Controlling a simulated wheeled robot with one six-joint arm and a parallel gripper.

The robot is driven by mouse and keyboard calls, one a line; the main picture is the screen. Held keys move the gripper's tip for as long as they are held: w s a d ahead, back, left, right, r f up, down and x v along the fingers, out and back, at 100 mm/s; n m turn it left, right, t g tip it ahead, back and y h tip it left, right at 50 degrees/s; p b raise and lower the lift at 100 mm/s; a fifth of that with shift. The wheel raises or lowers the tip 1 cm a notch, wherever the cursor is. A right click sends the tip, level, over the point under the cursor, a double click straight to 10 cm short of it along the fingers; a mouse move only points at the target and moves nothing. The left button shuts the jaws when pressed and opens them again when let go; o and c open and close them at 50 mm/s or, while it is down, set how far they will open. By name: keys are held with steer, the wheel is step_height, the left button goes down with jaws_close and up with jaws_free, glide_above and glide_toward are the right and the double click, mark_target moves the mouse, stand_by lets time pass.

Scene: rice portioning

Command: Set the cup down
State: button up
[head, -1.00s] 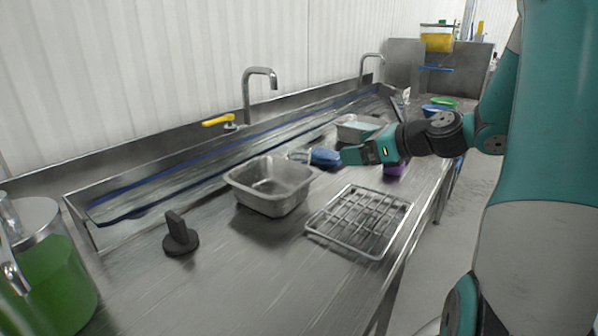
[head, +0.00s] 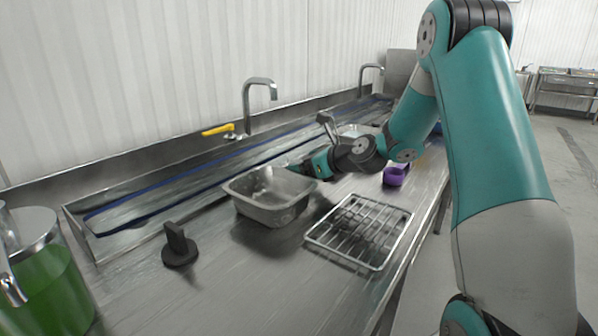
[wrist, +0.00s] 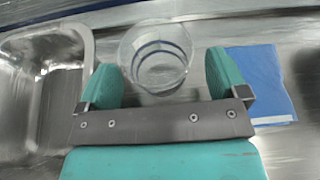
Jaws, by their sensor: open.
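A clear round cup (wrist: 157,57) shows in the wrist view, between the two spread fingers of my gripper (wrist: 165,85). A gap shows between the cup and the right finger; whether it touches the left one is unclear. In the head view my gripper (head: 304,167) is low over the counter, by the right rim of the steel pan (head: 270,208). I cannot make out the cup there. The pan also shows at the left of the wrist view (wrist: 38,95), apart from the cup.
A blue cloth (wrist: 260,85) lies right of my gripper. A wire rack (head: 358,230) is in front of the pan, and a purple cup (head: 394,176) stands behind the rack. A black-handled weight (head: 179,246) and a green-filled container (head: 45,285) are at the left. Counter between them is clear.

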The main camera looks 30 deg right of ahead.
steer(key=shift+w+a+f, duration=0.2)
steer(key=shift+w, duration=0.3)
steer(key=c, duration=1.1)
steer(key=shift+o, duration=0.2)
